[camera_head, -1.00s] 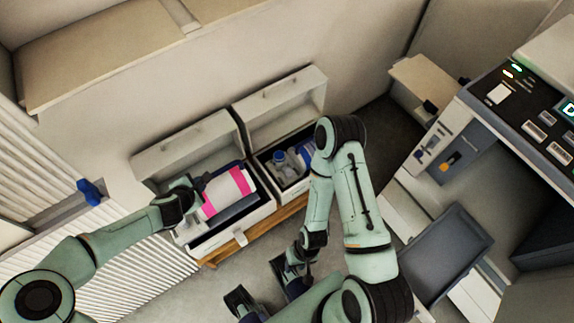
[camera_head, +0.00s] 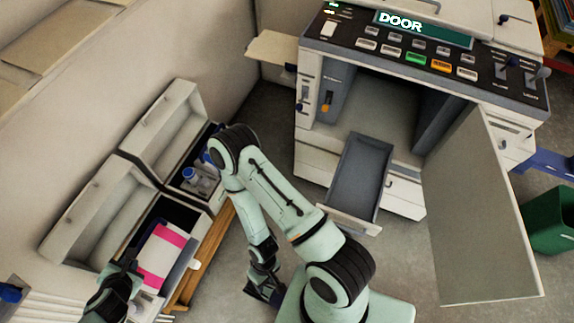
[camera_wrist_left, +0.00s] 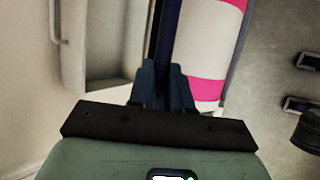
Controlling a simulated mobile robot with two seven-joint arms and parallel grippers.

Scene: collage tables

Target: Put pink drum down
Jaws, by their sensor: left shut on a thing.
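The pink drum (camera_head: 163,252) is a white cylinder with pink bands, lying at the front box at lower left. It also shows in the left wrist view (camera_wrist_left: 210,50), at the right of my fingers. My left gripper (camera_head: 130,268) is at the drum's near left side. In the left wrist view its fingers (camera_wrist_left: 165,88) are shut on a dark blue part along the drum's edge. My right gripper (camera_head: 265,288) hangs low over the floor, away from the drum. Its two dark fingers (camera_wrist_left: 305,82) stand apart and empty in the left wrist view.
The front box (camera_head: 195,222) and the back box (camera_head: 213,195) have raised lids; blue-capped bottles (camera_head: 198,180) are in the back one. A machine (camera_head: 310,150) shows "DOOR", its door (camera_head: 480,215) swung open and tray (camera_head: 360,175) out. A green bin (camera_head: 550,220) stands at right.

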